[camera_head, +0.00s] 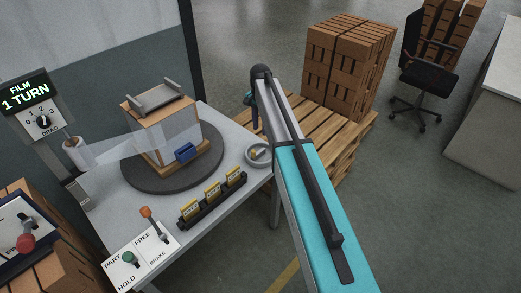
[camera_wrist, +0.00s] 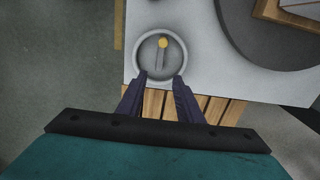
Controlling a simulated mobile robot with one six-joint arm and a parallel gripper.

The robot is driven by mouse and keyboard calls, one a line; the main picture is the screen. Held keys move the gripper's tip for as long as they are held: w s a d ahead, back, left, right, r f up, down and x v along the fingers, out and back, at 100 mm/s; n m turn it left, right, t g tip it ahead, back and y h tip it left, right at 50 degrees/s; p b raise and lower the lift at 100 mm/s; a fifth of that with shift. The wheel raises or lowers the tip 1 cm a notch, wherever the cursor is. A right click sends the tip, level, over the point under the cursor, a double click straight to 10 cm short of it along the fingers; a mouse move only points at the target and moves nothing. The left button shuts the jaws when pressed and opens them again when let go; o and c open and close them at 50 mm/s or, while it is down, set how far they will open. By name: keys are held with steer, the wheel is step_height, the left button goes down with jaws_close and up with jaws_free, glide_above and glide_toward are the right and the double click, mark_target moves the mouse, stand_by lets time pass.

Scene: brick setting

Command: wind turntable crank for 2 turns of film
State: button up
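The crank (camera_head: 258,154) is a round grey dish with a bar and a yellow knob, at the table's right corner. In the wrist view the crank (camera_wrist: 160,60) lies just beyond my gripper (camera_wrist: 161,82), its yellow knob near the top of the dish. My gripper is open and empty, its dark fingers apart at the dish's near rim; contact cannot be told. The dark turntable (camera_head: 135,177) carries a box partly wrapped in clear film (camera_head: 112,149), which runs to a roll (camera_head: 75,152) on the left. The display (camera_head: 26,95) reads "FILM 1 TURN".
A black rack (camera_head: 213,203) with yellow cards stands in front of the turntable. A panel (camera_head: 140,255) has an orange-tipped lever and a green knob. A wooden pallet (camera_head: 325,135) with stacked bricks is beyond the table.

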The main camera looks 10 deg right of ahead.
mark_target(260, 151)
steer(key=shift+f, duration=0.2)
steer(key=shift+f+p, duration=2.3)
steer(key=shift+f, duration=4.45)
steer(key=shift+c, duration=0.2)
jaws_close()
